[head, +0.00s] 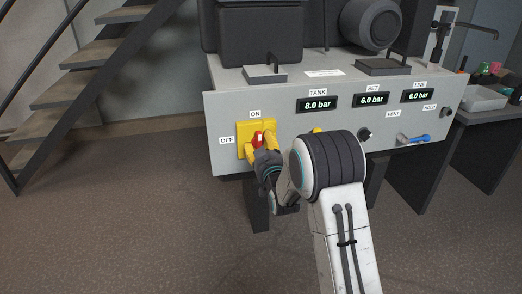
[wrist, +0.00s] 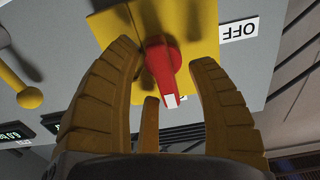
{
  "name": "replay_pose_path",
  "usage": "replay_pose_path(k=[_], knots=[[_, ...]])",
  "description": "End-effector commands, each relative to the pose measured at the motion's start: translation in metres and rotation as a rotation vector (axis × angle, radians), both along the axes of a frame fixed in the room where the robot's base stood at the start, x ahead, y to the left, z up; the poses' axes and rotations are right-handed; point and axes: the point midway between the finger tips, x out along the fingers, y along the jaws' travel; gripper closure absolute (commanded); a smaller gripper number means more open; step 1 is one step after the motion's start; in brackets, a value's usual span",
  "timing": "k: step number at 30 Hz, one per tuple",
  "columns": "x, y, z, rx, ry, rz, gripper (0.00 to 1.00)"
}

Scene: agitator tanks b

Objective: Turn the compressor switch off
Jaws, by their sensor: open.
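The compressor switch is a red rotary handle (head: 258,137) on a yellow plate (head: 242,128) at the left end of the grey panel. ON is labelled above it and OFF to its left. In the wrist view, which is upside down, the red handle (wrist: 160,62) has its white-marked end pointing down, toward the side away from the OFF label (wrist: 239,30) and matching ON. My gripper (head: 263,147) is at the switch, its yellow fingers open on either side of the handle. In the wrist view the open gripper (wrist: 165,58) shows gaps beside the handle.
The panel (head: 225,110) carries TANK, SET and LINE displays reading 8.0, 6.0 and 6.0 bar. A yellow knob (wrist: 29,97), a black knob (head: 364,133) and a blue-handled valve (head: 417,139) are right of the switch in the head view. Stairs (head: 90,55) stand left; floor in front is clear.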

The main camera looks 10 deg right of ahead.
Motion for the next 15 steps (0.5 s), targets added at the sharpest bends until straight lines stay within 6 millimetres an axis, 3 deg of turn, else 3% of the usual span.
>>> replay_pose_path(k=[15], knots=[[0.0120, 0.0000, 0.0009, 0.000, 0.000, 0.000, 0.47]])
